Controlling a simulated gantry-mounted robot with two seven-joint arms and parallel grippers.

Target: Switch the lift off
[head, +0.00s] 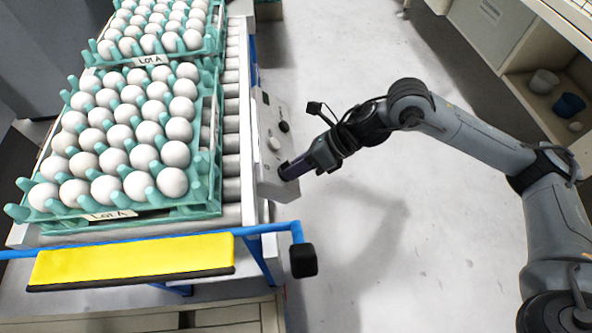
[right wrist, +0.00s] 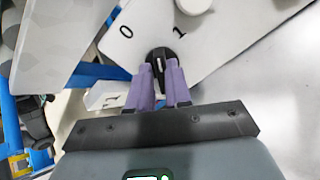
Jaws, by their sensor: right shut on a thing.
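A light grey control panel (head: 267,140) is mounted on the right side of the roller conveyor. In the right wrist view its face (right wrist: 215,45) carries the marks 0 and 1 above a black rotary switch (right wrist: 160,56). The switch has a short white line on it, which looks roughly upright in the picture. I cannot tell which mark it points at. My right gripper (head: 285,170) is at the panel's lower end. Its purple fingers (right wrist: 160,72) are shut on the switch, one on each side. My left gripper is not in view.
A white knob (head: 274,143) and a black knob (head: 284,127) sit higher on the panel. Teal egg trays (head: 215,165) full of white eggs stand on the conveyor. A yellow pad (head: 130,262) on a blue bar (head: 265,229) is in front. The floor at right is clear.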

